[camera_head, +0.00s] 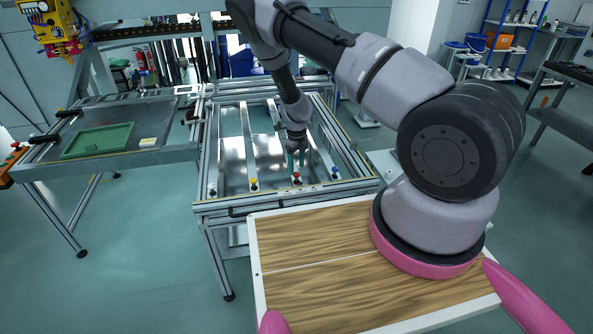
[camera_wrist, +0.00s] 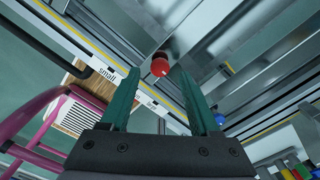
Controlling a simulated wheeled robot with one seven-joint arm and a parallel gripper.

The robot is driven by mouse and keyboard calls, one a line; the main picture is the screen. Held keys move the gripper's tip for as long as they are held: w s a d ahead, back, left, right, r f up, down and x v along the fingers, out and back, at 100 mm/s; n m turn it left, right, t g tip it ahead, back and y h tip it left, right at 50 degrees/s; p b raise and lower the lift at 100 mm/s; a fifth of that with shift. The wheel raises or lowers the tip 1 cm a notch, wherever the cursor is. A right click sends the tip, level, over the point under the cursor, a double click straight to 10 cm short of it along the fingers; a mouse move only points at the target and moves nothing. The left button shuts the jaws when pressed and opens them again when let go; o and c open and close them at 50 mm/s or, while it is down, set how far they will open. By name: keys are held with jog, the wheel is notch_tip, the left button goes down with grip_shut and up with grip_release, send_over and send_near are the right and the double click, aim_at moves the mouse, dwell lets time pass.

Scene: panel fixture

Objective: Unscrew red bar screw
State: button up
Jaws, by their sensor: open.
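The red bar screw (camera_head: 297,177) sits near the front end of a bar in the metal panel frame, below my gripper (camera_head: 297,158) in the head view. In the wrist view the red screw (camera_wrist: 160,66) shows as a round red knob, centred between the tips of my two green fingers (camera_wrist: 160,78). The fingers are spread and hold nothing. I cannot tell how far the tips stand from the knob. A yellow screw (camera_head: 254,184) is on the bar to its left, and a blue screw (camera_head: 336,173) is to its right.
A white screw (camera_head: 213,190) sits at the frame's left side. The metal frame's front rail (camera_head: 290,198) runs before the screws. A side table with a green tray (camera_head: 97,140) stands at left. Shelves (camera_head: 510,45) stand at the far right.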

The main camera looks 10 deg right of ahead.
aim_at(297, 176)
jog(key=shift+f, duration=1.3)
grip_shut()
jog(key=shift+n, duration=0.3)
